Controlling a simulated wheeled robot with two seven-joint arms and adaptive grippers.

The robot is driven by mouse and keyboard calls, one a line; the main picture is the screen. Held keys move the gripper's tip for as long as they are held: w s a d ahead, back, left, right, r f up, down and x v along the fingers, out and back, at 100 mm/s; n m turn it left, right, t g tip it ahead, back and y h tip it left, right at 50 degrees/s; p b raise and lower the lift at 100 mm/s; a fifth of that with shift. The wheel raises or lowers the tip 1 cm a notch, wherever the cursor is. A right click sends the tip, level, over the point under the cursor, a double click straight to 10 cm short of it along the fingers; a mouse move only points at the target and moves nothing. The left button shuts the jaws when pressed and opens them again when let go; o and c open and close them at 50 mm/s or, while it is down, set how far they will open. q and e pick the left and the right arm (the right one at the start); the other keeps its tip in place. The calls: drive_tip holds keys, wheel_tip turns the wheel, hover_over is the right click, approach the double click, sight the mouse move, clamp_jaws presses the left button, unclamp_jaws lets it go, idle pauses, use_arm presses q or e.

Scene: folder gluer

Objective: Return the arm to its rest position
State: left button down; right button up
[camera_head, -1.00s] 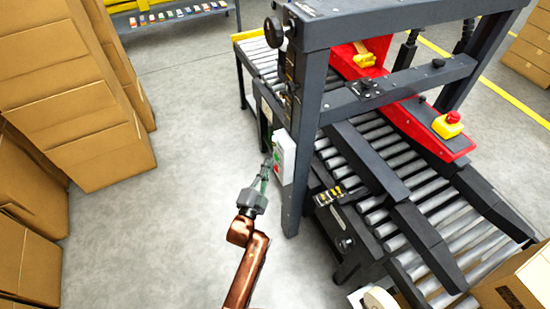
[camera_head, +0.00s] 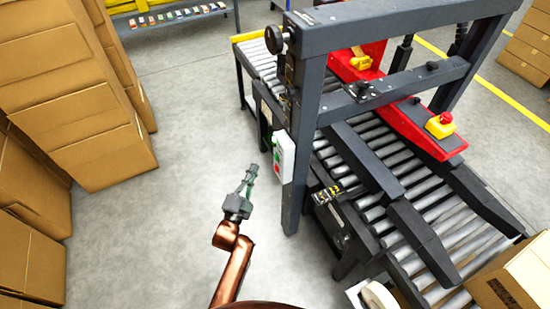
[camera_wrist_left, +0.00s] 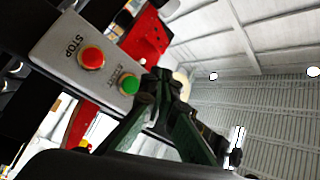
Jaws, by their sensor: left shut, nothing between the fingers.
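My left gripper (camera_head: 251,171) is at the end of my copper-coloured arm (camera_head: 233,268), which comes up from the bottom of the head view. It is shut and empty. It stands a little left of the white control box (camera_head: 284,156) on the machine's dark post, with a gap between them in the head view. In the left wrist view the gripper's fingertips (camera_wrist_left: 163,82) meet in front of the box's panel. The panel carries a red stop button (camera_wrist_left: 91,58) and a green start button (camera_wrist_left: 128,85). My right gripper is not in view.
The folder gluer's dark frame (camera_head: 303,110) and roller conveyor (camera_head: 430,195) fill the right side. Cardboard boxes (camera_head: 75,95) are stacked at the left. A carton (camera_head: 515,275) lies at the lower right. Grey floor (camera_head: 150,230) is clear between stacks and machine.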

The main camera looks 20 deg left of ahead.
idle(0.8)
